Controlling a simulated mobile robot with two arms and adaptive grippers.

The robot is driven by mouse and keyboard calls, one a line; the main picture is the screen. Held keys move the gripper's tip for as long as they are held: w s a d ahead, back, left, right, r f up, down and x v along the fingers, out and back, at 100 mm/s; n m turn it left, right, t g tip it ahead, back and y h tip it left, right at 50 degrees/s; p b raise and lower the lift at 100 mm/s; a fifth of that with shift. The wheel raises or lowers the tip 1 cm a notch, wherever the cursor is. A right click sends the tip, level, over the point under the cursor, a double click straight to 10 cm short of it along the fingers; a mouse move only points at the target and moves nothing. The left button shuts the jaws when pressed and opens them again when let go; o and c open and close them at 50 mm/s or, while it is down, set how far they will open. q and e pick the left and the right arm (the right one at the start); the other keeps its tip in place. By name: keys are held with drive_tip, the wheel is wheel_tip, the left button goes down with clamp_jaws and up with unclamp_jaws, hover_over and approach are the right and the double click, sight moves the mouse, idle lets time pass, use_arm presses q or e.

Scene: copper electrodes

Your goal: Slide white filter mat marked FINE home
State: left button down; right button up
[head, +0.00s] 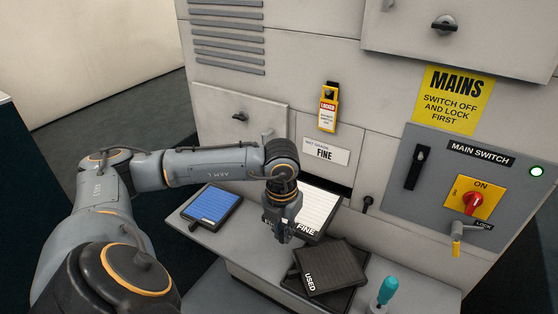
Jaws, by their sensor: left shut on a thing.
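The white filter mat (318,208) marked FINE is pleated and lies flat at the mouth of a dark slot (338,187) in the cabinet. Its far end meets the slot, and its near edge with the FINE label sticks out over the shelf. The gripper hides the mat's left corner. My right gripper is not in view.
A blue pleated mat (211,205) lies on the shelf at left. A dark mat (330,267) marked USED lies at front right, beside a teal-handled tool (386,290). The main switch panel (471,190) has a red knob, a yellow padlock and a lit lamp.

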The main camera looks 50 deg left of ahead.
sight(307, 202)
use_arm(q)
drive_tip(key=shift+w+a, duration=0.15)
drive_tip(key=shift+w, duration=0.5)
drive_tip(key=shift+b, duration=0.85)
idle(1.1)
drive_tip(key=shift+w+a+b, duration=0.2)
drive_tip(key=shift+w+a, duration=0.3)
drive_tip(key=shift+w, duration=1.4)
drive_tip(key=shift+w+a+b, duration=0.15)
drive_tip(key=shift+w+a, duration=0.35)
drive_tip(key=shift+w, duration=1.45)
drive_tip(key=shift+w+a+b, duration=0.2)
drive_tip(key=shift+w+a, duration=0.3)
drive_tip(key=shift+w, duration=1.4)
drive_tip(key=shift+s, duration=0.15)
